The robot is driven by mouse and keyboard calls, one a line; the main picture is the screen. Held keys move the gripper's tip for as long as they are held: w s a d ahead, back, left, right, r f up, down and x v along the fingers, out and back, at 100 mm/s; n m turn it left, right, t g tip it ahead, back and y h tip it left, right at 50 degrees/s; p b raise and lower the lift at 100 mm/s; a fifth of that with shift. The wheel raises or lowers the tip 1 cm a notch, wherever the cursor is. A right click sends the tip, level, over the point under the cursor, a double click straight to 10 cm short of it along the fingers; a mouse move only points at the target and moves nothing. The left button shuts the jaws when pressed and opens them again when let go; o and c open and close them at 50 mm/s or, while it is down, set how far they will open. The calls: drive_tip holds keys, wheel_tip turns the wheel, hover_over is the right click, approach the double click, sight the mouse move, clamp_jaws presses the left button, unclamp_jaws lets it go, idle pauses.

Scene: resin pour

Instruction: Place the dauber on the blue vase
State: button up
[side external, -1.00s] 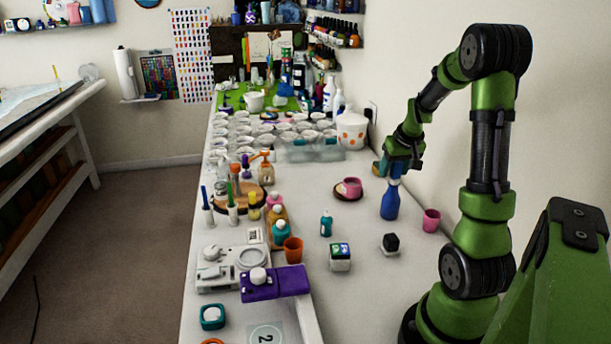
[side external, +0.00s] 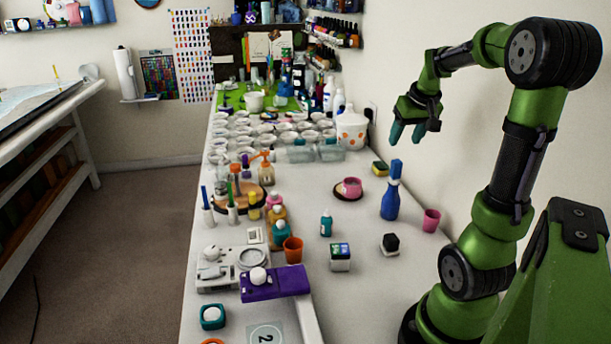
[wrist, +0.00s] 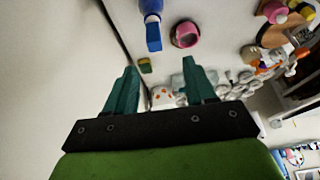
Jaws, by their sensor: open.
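The blue vase (side external: 390,206) stands upright on the right part of the white table. A narrow blue piece (side external: 395,171), which looks like the dauber, stands on top of its neck, roughly upright; how it is seated cannot be made out. In the wrist view the vase (wrist: 150,8) is at the top edge, with the blue piece (wrist: 153,38) pointing toward my gripper. My gripper (side external: 414,130) is open and empty, above and beyond the vase, clear of it. In the wrist view nothing is between its teal fingers (wrist: 160,88).
A yellow-green sponge (side external: 380,168) lies behind the vase. A pink cup on a dark saucer (side external: 349,193) is to its left, a pink cup (side external: 431,220) to its right. A black-topped jar (side external: 390,244) stands in front. The wall is close on the right.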

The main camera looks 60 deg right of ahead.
drive_tip(key=w+a+r+n+t+y, duration=0.1)
drive_tip(key=w+a, duration=0.2)
drive_tip(key=a, duration=0.6)
drive_tip(key=w+a+r+n+t+y, duration=0.1)
drive_tip(key=w+a+n, duration=0.15)
drive_tip(key=a, duration=0.55)
drive_tip(key=s+a+f+t+y, duration=0.1)
drive_tip(key=s+a, duration=0.1)
drive_tip(key=a, duration=0.6)
drive_tip(key=s+a+f+n+y, duration=0.1)
drive_tip(key=s+a+y, duration=0.1)
drive_tip(key=a, duration=0.7)
drive_tip(key=shift+t, duration=0.4)
